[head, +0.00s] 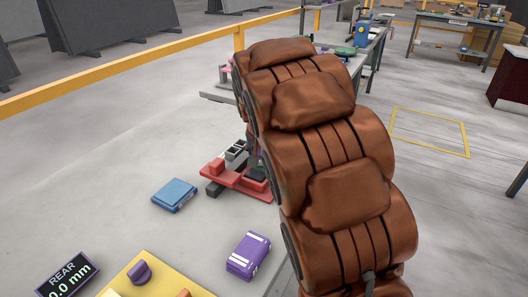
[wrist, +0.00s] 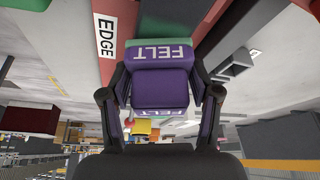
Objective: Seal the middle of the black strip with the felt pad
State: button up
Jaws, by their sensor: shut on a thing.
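My gripper (wrist: 160,95) is shut on the purple felt pad (wrist: 160,90) in the wrist view, with one finger on each side. White FELT lettering reads upside down on the pad. A grey-green edge lies right against the pad's far side; I cannot tell whether it is part of the pad. Beyond it is a red surface with a white EDGE label (wrist: 106,36). In the head view my brown arm hides the gripper and the held pad. I cannot make out the black strip for certain in either view.
In the head view, a red fixture (head: 236,181) with grey and black blocks stands partly behind my arm. A blue block (head: 174,195), a purple block with white bands (head: 248,255), a yellow tray (head: 145,270) and a REAR display (head: 67,276) sit on the grey slab (head: 95,195). The slab's left side is clear.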

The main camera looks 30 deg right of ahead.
jog(key=shift+f, duration=0.5)
jog(key=shift+w+d+r, duration=0.1)
jog(key=shift+w+d, duration=0.3)
jog(key=shift+d, duration=0.2)
jog(key=shift+w+d, duration=0.35)
jog(key=shift+d, duration=0.2)
jog(key=shift+w+d, duration=0.4)
jog(key=shift+d, duration=0.3)
jog(key=shift+w+d, duration=0.35)
jog(key=shift+d, duration=0.3)
jog(key=shift+w+d+p, duration=0.2)
jog(key=shift+w+d, duration=0.15)
jog(key=shift+d, duration=0.25)
jog(key=shift+w+d+p, duration=0.2)
jog(key=shift+w+d, duration=0.1)
jog(key=shift+d, duration=0.25)
jog(key=shift+w+d, duration=0.1)
jog(key=shift+d, duration=0.05)
jog(key=shift+f+b, duration=0.25)
jog(key=shift+b, duration=0.05)
